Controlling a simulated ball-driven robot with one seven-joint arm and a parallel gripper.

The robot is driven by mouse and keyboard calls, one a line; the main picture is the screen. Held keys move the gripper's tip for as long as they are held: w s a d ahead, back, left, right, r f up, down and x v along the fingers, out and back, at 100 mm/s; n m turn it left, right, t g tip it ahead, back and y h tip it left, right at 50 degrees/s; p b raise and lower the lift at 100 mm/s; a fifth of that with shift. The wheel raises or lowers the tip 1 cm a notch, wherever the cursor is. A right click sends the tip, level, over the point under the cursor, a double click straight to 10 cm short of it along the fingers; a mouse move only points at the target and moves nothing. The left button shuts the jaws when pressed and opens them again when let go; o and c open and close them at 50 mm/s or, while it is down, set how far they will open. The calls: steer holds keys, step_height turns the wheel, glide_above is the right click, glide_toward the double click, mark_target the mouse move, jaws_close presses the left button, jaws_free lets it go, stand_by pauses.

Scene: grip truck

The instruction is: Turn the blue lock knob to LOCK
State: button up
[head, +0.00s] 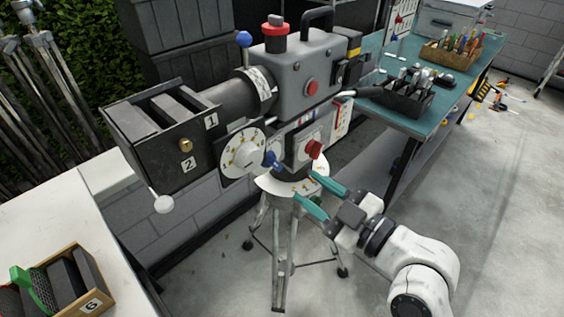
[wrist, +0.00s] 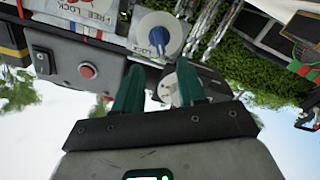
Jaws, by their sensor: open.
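The blue lock knob (head: 272,160) sits on the side of the grey camera rig, between the white numbered dial (head: 240,155) and a red knob. In the wrist view the blue knob (wrist: 157,27) shows on a pale plate with LOCK lettering beside it. I cannot tell exactly where its pointer is set. My gripper (head: 305,186) has two teal fingers spread apart with nothing held, below and to the right of the blue knob. In the wrist view the gripper (wrist: 160,66) lies apart from the knob, which appears beyond the fingertips.
The red knob (head: 314,148) is close above my fingers. A round white scale plate (head: 292,186) and tripod (head: 283,245) stand under the rig. A teal bench (head: 450,95) with tool boxes is at right; a white table (head: 50,225) is at left.

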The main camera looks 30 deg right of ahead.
mark_target(279, 165)
steer(key=p+x, duration=0.2)
steer(key=x, duration=0.7)
steer(key=shift+w, duration=0.1)
steer(key=c, duration=0.7)
steer(key=shift+m, duration=0.3)
steer(key=m+p, duration=0.1)
steer(key=m, duration=0.4)
steer(key=shift+d+m+p, duration=0.1)
steer(key=shift+m+p, duration=0.2)
steer(key=m+p, duration=0.2)
steer(key=m, duration=0.3)
steer(key=shift+d+m, duration=0.1)
steer(key=shift+m, duration=0.2)
steer(key=shift+f, duration=0.1)
